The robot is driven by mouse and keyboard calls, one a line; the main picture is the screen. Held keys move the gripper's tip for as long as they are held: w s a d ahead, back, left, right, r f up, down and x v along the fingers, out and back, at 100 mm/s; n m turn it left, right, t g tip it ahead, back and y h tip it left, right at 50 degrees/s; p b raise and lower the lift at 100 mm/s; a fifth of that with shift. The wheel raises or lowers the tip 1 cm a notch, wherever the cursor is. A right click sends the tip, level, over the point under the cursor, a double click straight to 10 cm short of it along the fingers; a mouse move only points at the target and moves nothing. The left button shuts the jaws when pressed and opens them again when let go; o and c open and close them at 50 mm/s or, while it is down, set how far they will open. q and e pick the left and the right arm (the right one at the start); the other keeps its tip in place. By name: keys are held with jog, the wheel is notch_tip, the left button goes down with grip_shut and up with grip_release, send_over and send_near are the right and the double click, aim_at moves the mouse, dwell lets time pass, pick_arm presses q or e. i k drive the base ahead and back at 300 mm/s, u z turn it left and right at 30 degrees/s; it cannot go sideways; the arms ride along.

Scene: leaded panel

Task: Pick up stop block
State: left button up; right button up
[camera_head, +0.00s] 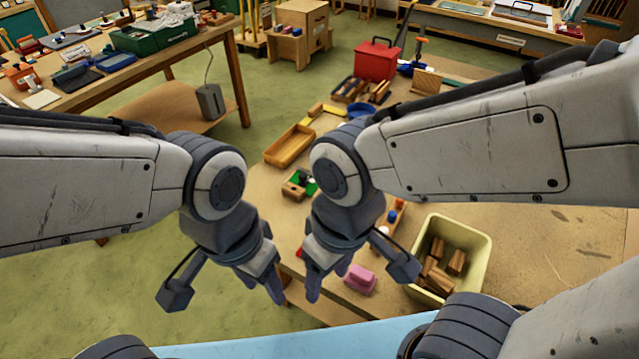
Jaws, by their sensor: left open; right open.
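Several brown wooden blocks (456,262) lie in a pale yellow bin (480,232) at the right of the workbench (480,190); I cannot tell which piece, if any of these, is the stop block. My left gripper (263,286) is open and empty, pointing down just off the bench's near left edge. My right gripper (327,281) is open and empty over the near edge, left of the bin and of a pink block (360,279). My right forearm hides part of the bench's middle.
A wooden tray (289,146), a small piece with a green patch (299,184), a red toolbox (377,60) and a blue bowl (358,110) stand farther along the bench. Another table (165,60) with tools is at the back left. Bench right of the bin is clear.

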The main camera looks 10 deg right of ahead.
aim_at(297, 194)
jog(key=u, duration=0.45)
jog(key=k, duration=1.1)
jog(key=u, duration=1.3)
jog(key=i, duration=1.6)
jog(key=z, duration=0.8)
jog(key=i, duration=0.8)
jog(key=z, duration=0.95)
jog(key=i, duration=0.25)
jog(key=z, duration=0.25)
